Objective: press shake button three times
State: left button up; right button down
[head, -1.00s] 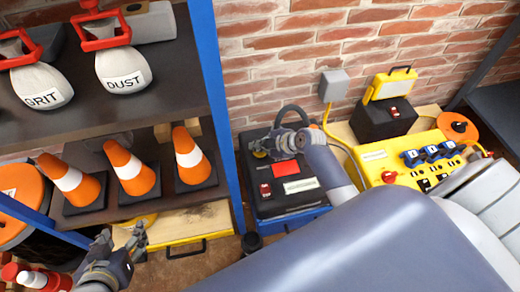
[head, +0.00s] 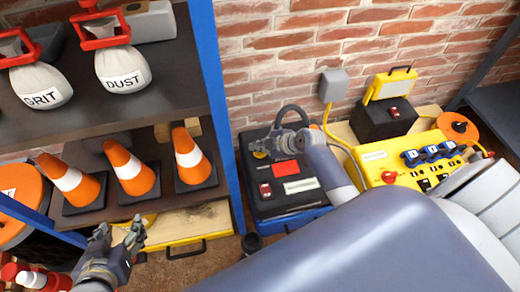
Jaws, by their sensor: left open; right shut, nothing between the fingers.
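A black machine (head: 300,208) with a blue base stands on the floor against the brick wall. Its top carries a red rocker switch (head: 265,190), a red label (head: 286,169) and a pale label. My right gripper (head: 262,149) is shut and empty over the top's far left part. A yellowish patch shows at its fingertips; I cannot tell whether this is the shake button or whether the fingers touch it. My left gripper (head: 121,234) is open and empty, low at the left, in front of a wooden drawer.
A shelf (head: 205,90) with orange cones and "GRIT" and "DUST" bags stands left. A black hose (head: 290,110) rises behind my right gripper. A yellow power panel (head: 400,170) and a work lamp (head: 390,85) stand right.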

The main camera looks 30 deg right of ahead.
pick_arm(q)
jog(key=shift+w+d+r+t, duration=0.25)
jog(key=shift+w+r+t, duration=0.15)
jog(key=shift+w+r, duration=0.15)
pick_arm(e)
jog(key=shift+f, duration=0.25)
dwell(0.6)
pick_arm(q)
jog(key=shift+w+d+r+t+h+b, duration=0.2)
jog(key=shift+w+d+r+t+b, duration=0.05)
jog(key=shift+w+r+t, duration=0.35)
jog(key=shift+w+d+r+t+h+b, duration=0.25)
jog(key=shift+w+r+t, duration=0.2)
jog(key=shift+r, duration=0.25)
pick_arm(e)
jog(key=shift+f, duration=0.4)
dwell(1.5)
jog(key=shift+r, duration=0.1)
jog(key=shift+r+p, duration=0.45)
jog(key=shift+p, duration=0.05)
jog(key=shift+r, duration=0.35)
pick_arm(q)
jog(key=s+a+f+g+y+p, duration=0.1)
jog(key=s+a+f+g, duration=0.2)
jog(key=s+f+g, duration=0.3)
jog(key=shift+s+a+f+y, duration=0.35)
jog(key=shift+s+f, duration=0.25)
jog(key=shift+s, duration=0.85)
pick_arm(e)
jog(key=shift+r, duration=0.45)
